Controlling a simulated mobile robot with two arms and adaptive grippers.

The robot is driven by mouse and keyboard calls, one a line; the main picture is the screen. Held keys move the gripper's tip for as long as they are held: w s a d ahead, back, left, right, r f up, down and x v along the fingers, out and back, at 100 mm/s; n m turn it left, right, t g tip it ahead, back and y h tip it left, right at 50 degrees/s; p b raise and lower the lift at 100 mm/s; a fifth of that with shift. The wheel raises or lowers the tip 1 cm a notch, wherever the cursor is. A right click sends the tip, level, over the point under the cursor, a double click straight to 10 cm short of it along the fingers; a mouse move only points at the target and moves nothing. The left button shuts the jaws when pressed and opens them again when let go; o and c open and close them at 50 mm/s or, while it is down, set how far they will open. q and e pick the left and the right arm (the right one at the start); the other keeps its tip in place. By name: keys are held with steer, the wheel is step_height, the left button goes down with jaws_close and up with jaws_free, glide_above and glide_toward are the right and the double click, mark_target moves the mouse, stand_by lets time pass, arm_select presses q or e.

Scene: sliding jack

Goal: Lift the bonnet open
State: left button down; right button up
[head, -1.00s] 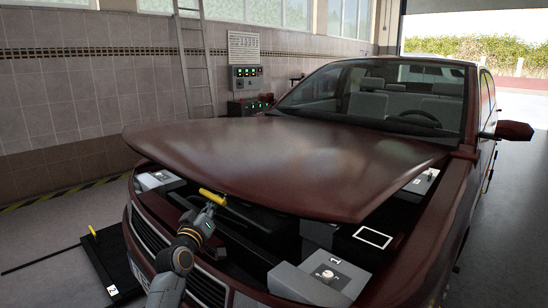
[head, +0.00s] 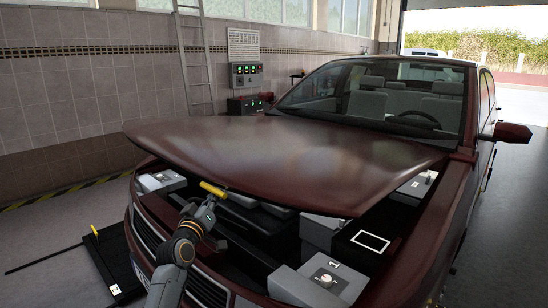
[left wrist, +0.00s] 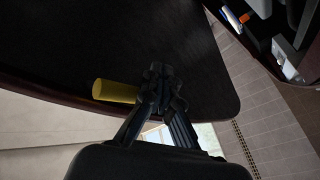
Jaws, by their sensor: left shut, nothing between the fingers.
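The dark red bonnet (head: 285,155) of the car stands partly raised, its front edge clear of the engine bay. A yellow handle (head: 213,189) sits at the bonnet's front edge; it also shows in the left wrist view (left wrist: 115,91) beside the fingers. My left gripper (head: 207,204) is just below the yellow handle, at the bonnet's front edge. In the left wrist view my left gripper (left wrist: 160,85) is shut with nothing between its fingers, its tips close to the dark underside of the bonnet. I cannot tell whether they touch it. My right gripper is out of view.
The open engine bay holds grey boxes, one marked 1 (head: 325,277), and a black box with a white outline (head: 370,241). A black ramp (head: 114,262) marked 2 lies on the floor at left. A ladder (head: 197,60) leans on the tiled wall.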

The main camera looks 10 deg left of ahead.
mark_target(213, 177)
arm_select(q)
steer(key=shift+w+r+p, duration=0.1)
steer(key=shift+r+p, duration=2.05)
steer(key=shift+r, duration=0.75)
